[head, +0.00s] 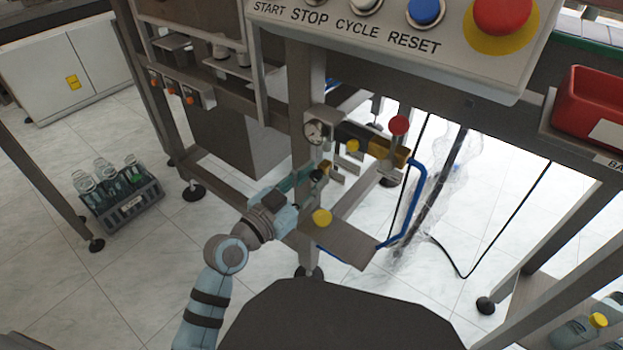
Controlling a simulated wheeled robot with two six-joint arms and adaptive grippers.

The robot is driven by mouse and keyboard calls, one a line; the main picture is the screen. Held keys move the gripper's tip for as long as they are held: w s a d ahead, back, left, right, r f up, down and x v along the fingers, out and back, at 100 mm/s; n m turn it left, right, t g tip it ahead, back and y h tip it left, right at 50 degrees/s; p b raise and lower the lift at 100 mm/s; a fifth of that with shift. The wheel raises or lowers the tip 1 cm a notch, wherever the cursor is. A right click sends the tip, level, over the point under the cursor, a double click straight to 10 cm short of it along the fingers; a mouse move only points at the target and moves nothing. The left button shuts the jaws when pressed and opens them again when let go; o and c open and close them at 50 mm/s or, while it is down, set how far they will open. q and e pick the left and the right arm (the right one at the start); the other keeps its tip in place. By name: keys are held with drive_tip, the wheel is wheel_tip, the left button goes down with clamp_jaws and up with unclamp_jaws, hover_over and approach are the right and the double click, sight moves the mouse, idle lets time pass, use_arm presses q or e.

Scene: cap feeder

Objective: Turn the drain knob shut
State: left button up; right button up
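My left gripper (308,182) reaches up from the lower left to the air unit on the machine's post. Its fingertips are at a small dark knob (318,174) below the round gauge (314,131). Fingers and knob overlap, so contact and finger gap are unclear. A red knob (398,125) stands at the right end of the unit. No label shows which is the drain knob. My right gripper is out of view.
A grey plate (345,243) juts out below the unit. A blue hose (415,205) loops at its right, beside a translucent whitish streak (430,195). The button panel (390,35) overhangs above. A bottle crate (125,210) stands on the floor at left.

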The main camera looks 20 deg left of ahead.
use_arm(q)
clamp_jaws()
drive_tip(key=shift+n, duration=0.4)
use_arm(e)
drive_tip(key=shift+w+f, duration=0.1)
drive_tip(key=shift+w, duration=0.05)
use_arm(q)
drive_tip(key=shift+n+p, duration=0.5)
drive_tip(key=shift+n, duration=0.5)
drive_tip(key=n+p, duration=0.1)
drive_tip(key=n, duration=0.4)
drive_tip(key=shift+n, duration=0.3)
drive_tip(key=n+p, duration=0.1)
drive_tip(key=n, duration=0.3)
drive_tip(key=shift+n+t+p, duration=0.3)
drive_tip(key=shift+n+p, duration=0.05)
drive_tip(key=shift+n, duration=0.05)
drive_tip(key=n+p, duration=0.1)
drive_tip(key=n, duration=0.4)
drive_tip(key=shift+y, duration=0.3)
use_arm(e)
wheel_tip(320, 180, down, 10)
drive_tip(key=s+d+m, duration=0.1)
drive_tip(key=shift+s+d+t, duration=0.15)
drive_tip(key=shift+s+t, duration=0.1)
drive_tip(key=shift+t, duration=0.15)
use_arm(q)
drive_tip(key=shift+f, duration=0.1)
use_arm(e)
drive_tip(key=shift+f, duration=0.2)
